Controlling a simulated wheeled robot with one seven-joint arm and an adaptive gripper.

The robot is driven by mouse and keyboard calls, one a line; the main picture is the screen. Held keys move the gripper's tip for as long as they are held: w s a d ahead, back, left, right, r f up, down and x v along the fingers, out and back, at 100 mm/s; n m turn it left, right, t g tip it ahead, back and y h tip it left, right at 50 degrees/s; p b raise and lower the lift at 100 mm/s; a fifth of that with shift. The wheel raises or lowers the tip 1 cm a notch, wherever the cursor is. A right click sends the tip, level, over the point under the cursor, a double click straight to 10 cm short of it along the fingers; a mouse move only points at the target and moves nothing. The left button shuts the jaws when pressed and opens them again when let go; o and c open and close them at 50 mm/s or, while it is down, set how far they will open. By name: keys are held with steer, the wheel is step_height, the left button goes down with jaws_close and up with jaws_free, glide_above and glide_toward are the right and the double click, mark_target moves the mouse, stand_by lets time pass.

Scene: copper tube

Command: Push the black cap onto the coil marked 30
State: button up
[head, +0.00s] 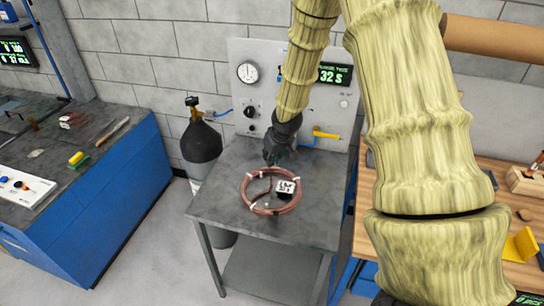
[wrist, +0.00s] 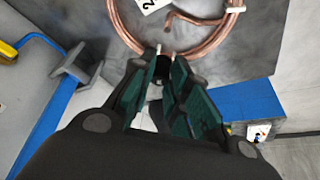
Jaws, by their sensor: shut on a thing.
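A copper coil (head: 247,196) lies flat on the grey metal table with white ties around it. A white tag (head: 286,187) lies on it; its print is too small to read in full. The coil (wrist: 222,37) also shows at the top of the wrist view, with part of its tag (wrist: 148,4), where a "2" can be made out. My gripper (head: 272,161) is low over the back edge of the coil, pointing down. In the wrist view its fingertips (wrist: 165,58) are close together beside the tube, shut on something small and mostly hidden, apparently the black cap.
The table (head: 215,205) is clear around the coil. A panel (head: 248,100) with a gauge, display and yellow handle stands behind it. A dark gas cylinder (head: 200,145) is at left. A blue bench (head: 110,185) holds another small coil (head: 72,119). A wooden bench (head: 400,215) is at right.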

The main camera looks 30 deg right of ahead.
steer(key=b, duration=0.3)
glide_above(271, 178)
steer(key=shift+s+d+f, duration=0.1)
steer(key=shift+f, duration=1.35)
steer(key=shift+s+f, duration=0.1)
steer(key=shift+f, duration=1.35)
steer(key=shift+f+b, duration=0.6)
steer(key=shift+f, duration=1.25)
stand_by(0.5)
steer(key=o, duration=0.7)
steer(key=shift+d+v, duration=0.2)
steer(key=shift+v, duration=5.8)
steer(key=shift+a, duration=0.15)
